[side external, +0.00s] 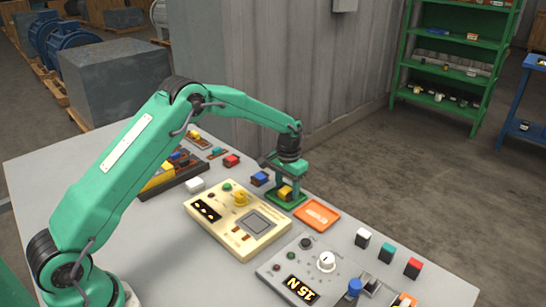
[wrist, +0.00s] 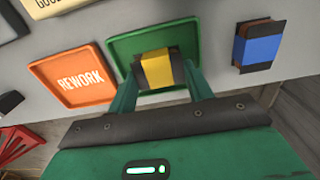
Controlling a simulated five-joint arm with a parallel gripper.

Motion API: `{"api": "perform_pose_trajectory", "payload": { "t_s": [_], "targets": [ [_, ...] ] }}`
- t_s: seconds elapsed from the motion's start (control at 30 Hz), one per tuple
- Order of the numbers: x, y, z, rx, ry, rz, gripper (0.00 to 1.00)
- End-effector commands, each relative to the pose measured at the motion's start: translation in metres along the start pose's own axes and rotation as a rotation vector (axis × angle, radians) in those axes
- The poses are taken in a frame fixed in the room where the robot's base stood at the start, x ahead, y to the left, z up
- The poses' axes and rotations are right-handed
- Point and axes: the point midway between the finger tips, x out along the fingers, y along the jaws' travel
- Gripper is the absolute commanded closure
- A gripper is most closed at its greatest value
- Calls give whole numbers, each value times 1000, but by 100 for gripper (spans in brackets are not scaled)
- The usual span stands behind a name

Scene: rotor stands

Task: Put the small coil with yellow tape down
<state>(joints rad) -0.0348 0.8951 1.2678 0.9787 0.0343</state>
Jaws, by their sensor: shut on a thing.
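The small coil with yellow tape (wrist: 159,68) is between the fingers of my gripper (wrist: 160,82) in the wrist view. My gripper is shut on it. The coil is over a green tray (wrist: 121,48); I cannot tell whether it touches the tray floor. In the side view the coil (side external: 285,192) shows low between the fingers of my gripper (side external: 288,193), over the green tray (side external: 283,204).
An orange tray marked REWORK (wrist: 76,76) lies beside the green tray. A coil with blue tape (wrist: 258,47) stands on the other side. A cream instrument (side external: 238,218) and a grey one marked with dials (side external: 318,274) are nearby on the table.

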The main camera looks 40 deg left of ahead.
Motion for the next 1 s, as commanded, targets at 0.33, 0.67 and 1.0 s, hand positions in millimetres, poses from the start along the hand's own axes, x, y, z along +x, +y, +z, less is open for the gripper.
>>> {"api": "perform_pose_trajectory", "payload": {
  "t_s": [0.33,0.67,1.0],
  "targets": [
    [3,0,0,0,0,0,40],
    [-4,0,0,0,1,0,40],
    [-45,0,-1,0,3,0,40]
  ]
}}
